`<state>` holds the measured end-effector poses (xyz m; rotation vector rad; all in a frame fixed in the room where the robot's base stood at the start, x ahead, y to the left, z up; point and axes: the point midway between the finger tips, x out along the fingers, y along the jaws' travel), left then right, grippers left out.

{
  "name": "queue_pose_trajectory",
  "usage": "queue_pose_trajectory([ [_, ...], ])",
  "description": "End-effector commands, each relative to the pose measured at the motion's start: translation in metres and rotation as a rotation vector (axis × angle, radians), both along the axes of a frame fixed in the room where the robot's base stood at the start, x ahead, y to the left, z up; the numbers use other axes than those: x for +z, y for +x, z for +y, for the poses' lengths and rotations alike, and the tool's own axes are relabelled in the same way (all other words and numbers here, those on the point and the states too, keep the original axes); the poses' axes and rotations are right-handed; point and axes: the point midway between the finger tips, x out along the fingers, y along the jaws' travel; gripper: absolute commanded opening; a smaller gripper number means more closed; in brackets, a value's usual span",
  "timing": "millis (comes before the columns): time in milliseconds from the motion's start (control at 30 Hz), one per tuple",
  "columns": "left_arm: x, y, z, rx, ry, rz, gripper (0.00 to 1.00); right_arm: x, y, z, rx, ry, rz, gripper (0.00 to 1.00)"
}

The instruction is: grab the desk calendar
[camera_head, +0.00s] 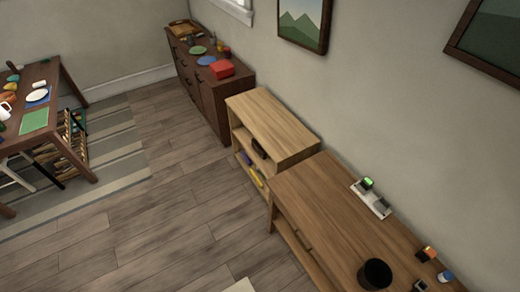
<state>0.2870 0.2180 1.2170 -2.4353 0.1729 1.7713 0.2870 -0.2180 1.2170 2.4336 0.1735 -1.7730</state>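I cannot make out a desk calendar for certain. A light wooden desk or cabinet (335,215) stands at the lower right. On it lies a white flat item (376,204) with a small dark block with a green face (367,183) at its far end; I cannot tell what they are. A small orange and dark item (427,254) and a blue and white item (445,277) are near the lower right edge. Neither of my grippers shows in this view.
A dark round container (375,273) stands on the desk. A low wooden shelf (270,118) and a dark sideboard (208,98) with plates and a red box (221,69) line the wall. A dark table (62,100) is at left. The floor between is clear.

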Motion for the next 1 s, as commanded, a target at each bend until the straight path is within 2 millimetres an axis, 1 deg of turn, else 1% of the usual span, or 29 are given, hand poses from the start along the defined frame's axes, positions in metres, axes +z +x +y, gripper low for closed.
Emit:
queue_pose_trajectory([
  [300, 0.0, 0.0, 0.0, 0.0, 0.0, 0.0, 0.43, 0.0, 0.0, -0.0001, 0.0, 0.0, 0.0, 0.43],
  [667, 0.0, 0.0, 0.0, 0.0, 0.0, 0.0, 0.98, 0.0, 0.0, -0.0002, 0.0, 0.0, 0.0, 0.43],
  [700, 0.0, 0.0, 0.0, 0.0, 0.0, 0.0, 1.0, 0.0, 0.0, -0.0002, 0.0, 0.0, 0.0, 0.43],
  [1000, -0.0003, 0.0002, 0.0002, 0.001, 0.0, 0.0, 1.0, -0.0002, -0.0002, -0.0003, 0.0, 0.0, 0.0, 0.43],
])
